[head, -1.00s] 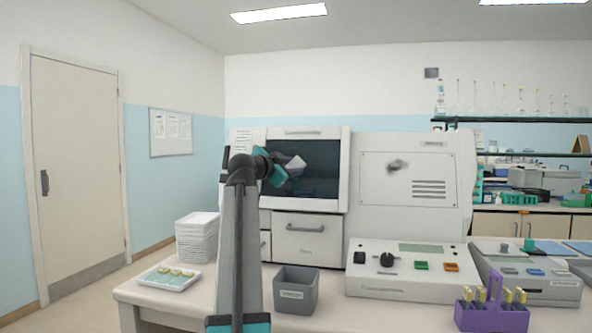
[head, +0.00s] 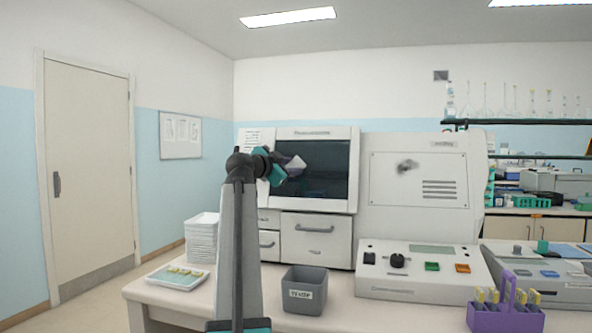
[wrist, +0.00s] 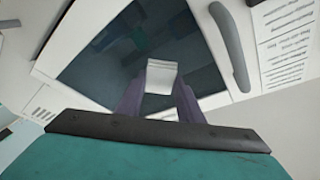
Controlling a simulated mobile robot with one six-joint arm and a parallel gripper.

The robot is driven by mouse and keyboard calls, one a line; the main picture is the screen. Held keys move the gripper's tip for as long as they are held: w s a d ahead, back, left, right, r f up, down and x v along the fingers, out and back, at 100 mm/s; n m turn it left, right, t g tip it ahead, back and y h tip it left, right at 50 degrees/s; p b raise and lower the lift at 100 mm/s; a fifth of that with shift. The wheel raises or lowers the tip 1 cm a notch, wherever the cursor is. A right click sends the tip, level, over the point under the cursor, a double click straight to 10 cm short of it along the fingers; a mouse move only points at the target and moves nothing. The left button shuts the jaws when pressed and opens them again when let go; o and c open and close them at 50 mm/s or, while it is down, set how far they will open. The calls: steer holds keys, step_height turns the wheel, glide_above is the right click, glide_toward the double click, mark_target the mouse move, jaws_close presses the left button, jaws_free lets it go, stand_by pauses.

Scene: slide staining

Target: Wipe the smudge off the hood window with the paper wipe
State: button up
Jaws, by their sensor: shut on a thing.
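The hood window (head: 330,172) is a dark glass pane in the white cabinet at the centre of the head view. In the wrist view the window (wrist: 110,65) fills the upper middle. My gripper (head: 287,168) is in front of the window's left part, shut on a folded white paper wipe (head: 294,163). The wipe also shows between my fingertips in the wrist view (wrist: 161,76). I cannot tell whether it touches the glass. No smudge stands out on the visible glass; my gripper and the wipe hide part of it.
A control box (head: 425,275) and a purple rack (head: 505,317) are at the right. A cabinet handle (wrist: 229,48) is near my gripper in the wrist view.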

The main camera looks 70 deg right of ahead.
steer(key=shift+w, duration=0.35)
steer(key=shift+a, duration=0.15)
steer(key=shift+s+a+r+p, duration=0.1)
steer(key=shift+a+r, duration=0.25)
steer(key=shift+a, duration=0.55)
steer(key=shift+s+a+r+p, duration=0.15)
steer(key=shift+a+r, duration=0.2)
steer(key=shift+a, duration=0.6)
steer(key=shift+w+a+r+p, duration=0.1)
steer(key=shift+a+r, duration=0.25)
steer(key=shift+a, duration=0.55)
steer(key=shift+s+a+r, duration=0.1)
steer(key=shift+a+r, duration=0.15)
steer(key=shift+a, duration=0.45)
steer(key=shift+a+r, duration=0.25)
steer(key=shift+a, duration=0.45)
steer(key=shift+s, duration=0.1)
